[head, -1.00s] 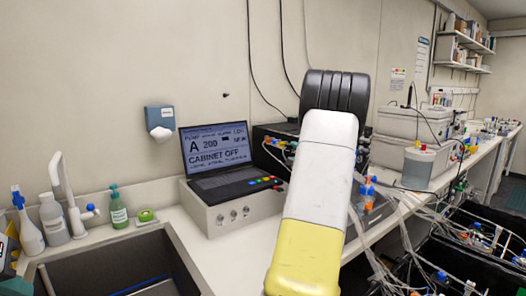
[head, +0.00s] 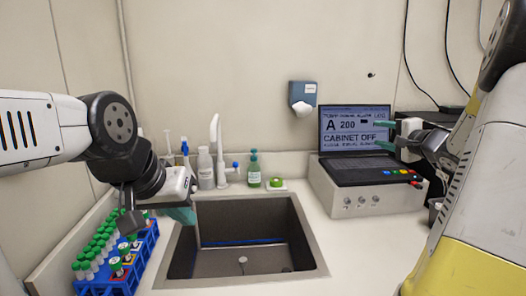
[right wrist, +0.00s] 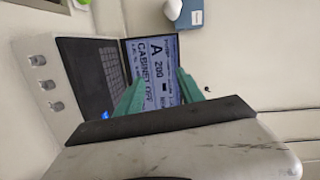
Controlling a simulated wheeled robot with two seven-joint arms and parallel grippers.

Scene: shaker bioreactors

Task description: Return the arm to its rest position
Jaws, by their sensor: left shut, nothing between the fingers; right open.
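My right arm comes in from the right in the head view. Its gripper (head: 384,135) is open and empty, with its teal fingers apart in front of the control unit's screen (head: 354,128). In the right wrist view the two fingers (right wrist: 158,92) also stand apart, with the screen (right wrist: 158,72) behind and between them. I cannot tell how far they are from it. My left gripper (head: 182,214) is shut and empty, pointing down near the left edge of the sink. Its arm comes in from the left.
The sink (head: 243,243) is sunk into the counter. A blue rack (head: 148,246) of green-capped tubes stands at its left, below the left arm. A faucet (head: 215,140), bottles (head: 254,170) and a green-topped item (head: 276,182) line the back. The control unit (head: 352,203) stands at the right.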

